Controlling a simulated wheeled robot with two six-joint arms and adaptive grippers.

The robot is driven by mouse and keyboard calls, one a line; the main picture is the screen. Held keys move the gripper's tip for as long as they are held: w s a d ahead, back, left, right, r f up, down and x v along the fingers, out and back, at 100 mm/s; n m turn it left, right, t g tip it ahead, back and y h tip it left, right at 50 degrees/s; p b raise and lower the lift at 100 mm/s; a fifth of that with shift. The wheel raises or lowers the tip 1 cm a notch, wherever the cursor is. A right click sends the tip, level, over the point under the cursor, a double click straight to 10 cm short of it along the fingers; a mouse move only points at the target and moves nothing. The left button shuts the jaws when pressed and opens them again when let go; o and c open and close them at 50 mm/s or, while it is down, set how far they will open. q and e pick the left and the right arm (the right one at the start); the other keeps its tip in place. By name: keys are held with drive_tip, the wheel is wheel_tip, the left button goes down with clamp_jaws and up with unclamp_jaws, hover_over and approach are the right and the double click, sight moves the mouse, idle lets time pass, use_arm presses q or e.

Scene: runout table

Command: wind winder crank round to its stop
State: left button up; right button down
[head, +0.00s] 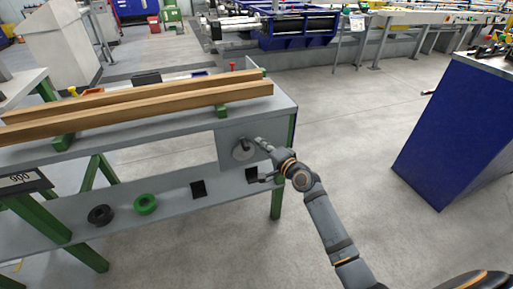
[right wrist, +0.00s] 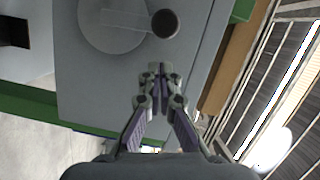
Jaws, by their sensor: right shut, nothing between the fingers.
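The winder crank is a pale round disc (head: 242,153) on the grey end plate of the runout table. In the right wrist view the disc (right wrist: 100,28) shows at the top, with a flat crank arm (right wrist: 127,18) reaching right to a dark round knob (right wrist: 165,23). My right gripper (head: 259,142) is beside the disc in the head view. In the right wrist view its fingertips (right wrist: 160,70) are together and empty, below the knob with a gap between them in the picture. I cannot make out the knob clearly in the head view. My left gripper is out of view.
Two long wooden beams (head: 150,105) lie on the table top. A black ring (head: 100,215) and a green ring (head: 146,204) are on the lower front rail. A blue cabinet (head: 455,130) stands at right, with bare floor between it and the table.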

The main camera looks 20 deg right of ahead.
sight(245, 150)
drive_tip(key=shift+s+a+f, duration=0.1)
drive_tip(key=shift+a, duration=0.95)
